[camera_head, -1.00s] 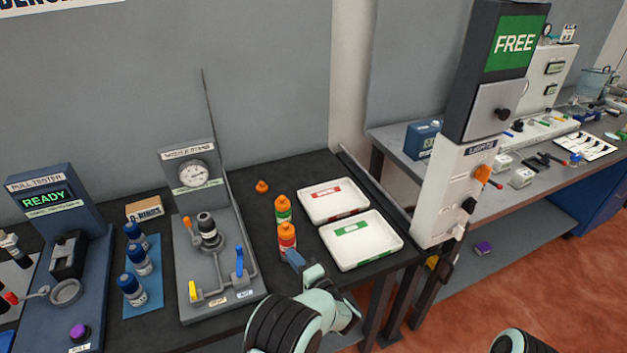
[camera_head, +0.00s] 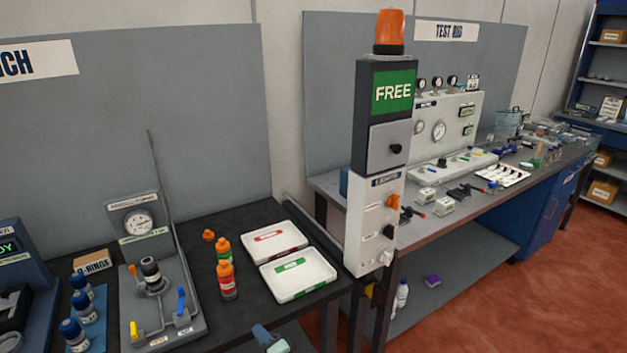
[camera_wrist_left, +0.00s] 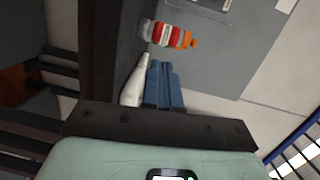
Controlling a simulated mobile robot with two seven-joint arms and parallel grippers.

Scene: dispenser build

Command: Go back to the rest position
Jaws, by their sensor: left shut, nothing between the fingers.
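My left gripper (camera_head: 268,338) shows only at the bottom edge of the head view, as blue fingers below the front edge of the dark bench, with the arm behind it cut off. In the left wrist view its two blue fingers (camera_wrist_left: 163,84) lie together, shut, with nothing between them. A bottle with a red band and orange cap (camera_wrist_left: 168,35) shows beyond the fingertips, apart from them. My right gripper is not in view.
On the dark bench (camera_head: 240,313) stand two orange-capped bottles (camera_head: 226,280), white trays (camera_head: 300,275), a gauge stand (camera_head: 150,270) and blue-capped bottles (camera_head: 75,325). A control post reading FREE (camera_head: 374,215) rises right of it. Red floor (camera_head: 510,310) is open at right.

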